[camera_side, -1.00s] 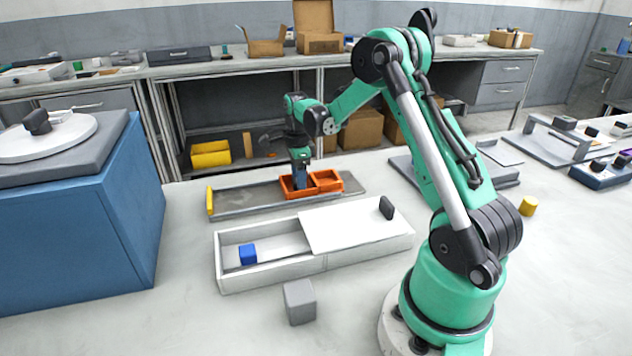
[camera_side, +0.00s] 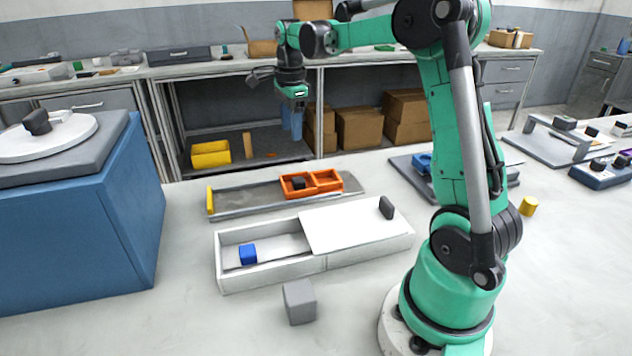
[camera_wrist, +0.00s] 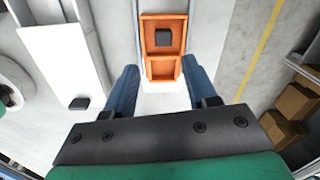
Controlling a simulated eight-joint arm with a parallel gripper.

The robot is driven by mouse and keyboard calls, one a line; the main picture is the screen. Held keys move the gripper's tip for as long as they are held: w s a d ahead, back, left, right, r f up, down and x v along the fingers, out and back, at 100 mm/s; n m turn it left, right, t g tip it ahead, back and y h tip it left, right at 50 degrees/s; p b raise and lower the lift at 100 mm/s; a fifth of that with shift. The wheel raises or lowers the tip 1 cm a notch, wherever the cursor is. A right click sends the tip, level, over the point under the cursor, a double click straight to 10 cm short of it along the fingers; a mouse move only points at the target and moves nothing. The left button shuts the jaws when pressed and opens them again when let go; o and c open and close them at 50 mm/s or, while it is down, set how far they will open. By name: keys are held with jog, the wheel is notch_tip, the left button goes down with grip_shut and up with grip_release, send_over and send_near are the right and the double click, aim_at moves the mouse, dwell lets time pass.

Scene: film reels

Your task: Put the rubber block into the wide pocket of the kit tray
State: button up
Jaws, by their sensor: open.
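The orange kit tray (camera_side: 327,187) has two pockets; it also shows in the wrist view (camera_wrist: 162,69). A dark block (camera_side: 298,183), apparently the rubber block, sits in the left pocket in the side view. In the wrist view the dark block (camera_wrist: 163,38) lies in the far, larger pocket, inside its walls and apart from the fingers. My gripper (camera_side: 291,122) is raised well above the tray, pointing down, with nothing between its blue fingers. In the wrist view my gripper (camera_wrist: 163,84) is open, its fingers spread wide.
The tray stands on a grey track (camera_side: 245,199) with a yellow end stop (camera_side: 210,201). In front is a white box (camera_side: 270,277) with a partly open lid (camera_side: 350,225) and a blue cube (camera_side: 248,254) inside. A grey cube (camera_side: 299,302) and yellow cylinder (camera_side: 528,206) stand on the table.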

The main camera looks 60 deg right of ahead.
jog(key=s+a+n+t, duration=0.3)
jog(key=s+a+n, duration=0.1)
jog(key=a+n, duration=0.6)
jog(key=s+a+f+n+t, duration=0.1)
jog(key=s+a+n+t, duration=0.2)
jog(key=a+n, duration=0.6)
jog(key=s+n, duration=0.1)
jog(key=n, duration=0.5)
jog(key=shift+a+t, duration=0.3)
jog(key=shift+a, duration=0.05)
jog(key=shift+f, duration=0.1)
